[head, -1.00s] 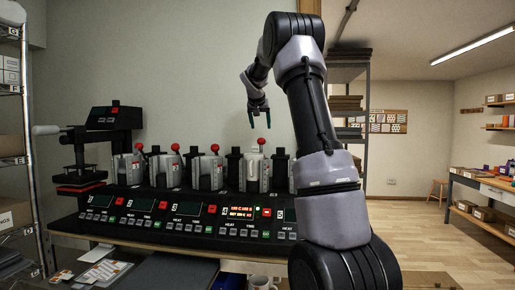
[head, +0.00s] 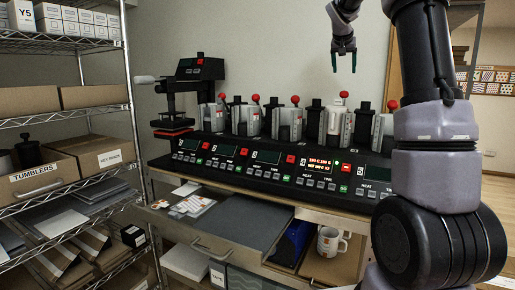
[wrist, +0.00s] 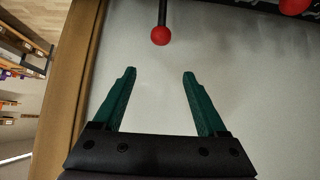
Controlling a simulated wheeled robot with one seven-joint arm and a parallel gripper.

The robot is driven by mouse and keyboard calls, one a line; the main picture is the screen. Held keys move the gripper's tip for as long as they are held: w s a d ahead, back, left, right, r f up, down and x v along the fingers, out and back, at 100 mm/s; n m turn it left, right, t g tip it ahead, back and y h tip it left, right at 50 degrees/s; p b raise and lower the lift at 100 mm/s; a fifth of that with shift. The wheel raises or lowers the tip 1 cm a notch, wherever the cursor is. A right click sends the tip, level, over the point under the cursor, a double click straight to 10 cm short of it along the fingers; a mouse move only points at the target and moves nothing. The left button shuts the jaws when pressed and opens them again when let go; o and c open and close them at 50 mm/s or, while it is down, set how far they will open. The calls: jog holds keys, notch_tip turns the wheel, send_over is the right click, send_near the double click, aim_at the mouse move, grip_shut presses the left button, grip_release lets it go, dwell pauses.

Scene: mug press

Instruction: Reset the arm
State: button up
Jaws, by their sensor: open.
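My gripper (head: 344,62) hangs in the air above the right part of the mug press (head: 270,185), its fingers pointing down. In the wrist view my gripper (wrist: 160,85) shows two green fingers spread apart with nothing between them. A red lever knob (wrist: 160,36) lies beyond the fingertips there, apart from them. The press has several stations with red-knobbed levers; the display (head: 321,164) of one station is lit orange. A white item shows in that station (head: 335,120). My arm covers the right end of the press.
A white mug (head: 331,242) stands on the shelf below the press. A pulled-out drawer (head: 215,228) with papers is at the front. A wire rack (head: 100,110) with boxes such as the tumblers carton (head: 42,183) fills the left side.

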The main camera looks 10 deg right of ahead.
jog(key=s+a+f+n+y, duration=0.1)
jog(key=s+a+f, duration=0.3)
jog(key=s, duration=0.9)
jog(key=s+a+f+y, duration=0.3)
jog(key=s+a, duration=0.7)
jog(key=s, duration=0.4)
jog(key=s+a+f+n+y, duration=0.1)
jog(key=s+a+f, duration=0.4)
jog(key=s, duration=0.9)
jog(key=shift+a+n+y, duration=0.3)
jog(key=shift+a+y, duration=0.6)
jog(key=shift+a, duration=0.15)
jog(key=shift+w+f, duration=0.1)
